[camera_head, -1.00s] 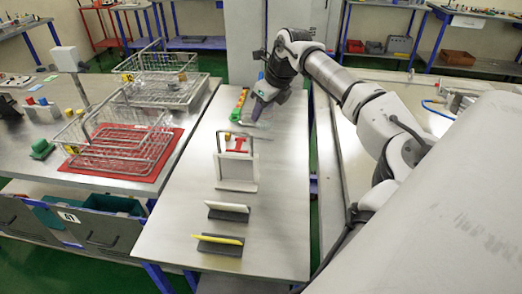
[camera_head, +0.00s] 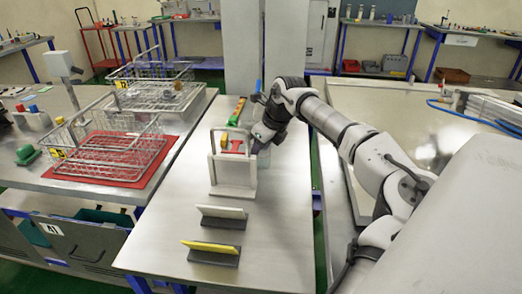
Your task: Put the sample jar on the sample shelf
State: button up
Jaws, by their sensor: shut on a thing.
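My gripper (camera_head: 258,141) is low over the middle table, just right of the top of a white upright frame (camera_head: 232,175). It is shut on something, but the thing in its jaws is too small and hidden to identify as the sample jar. Several small bottle-like containers (camera_head: 372,13) stand on a bench at the back right. I cannot tell which surface is the sample shelf; no label for it is readable.
A yellow-topped holder (camera_head: 211,250) and a white-topped holder (camera_head: 221,216) stand on the near table (camera_head: 280,235). Red and green parts lie behind the white frame. Wire baskets (camera_head: 112,158) stand on the left bench, one on a red mat (camera_head: 75,171). The table's right side is clear.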

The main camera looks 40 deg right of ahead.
jog(key=shift+f, duration=0.2)
jog(key=o, duration=1)
jog(key=shift+c, duration=0.2)
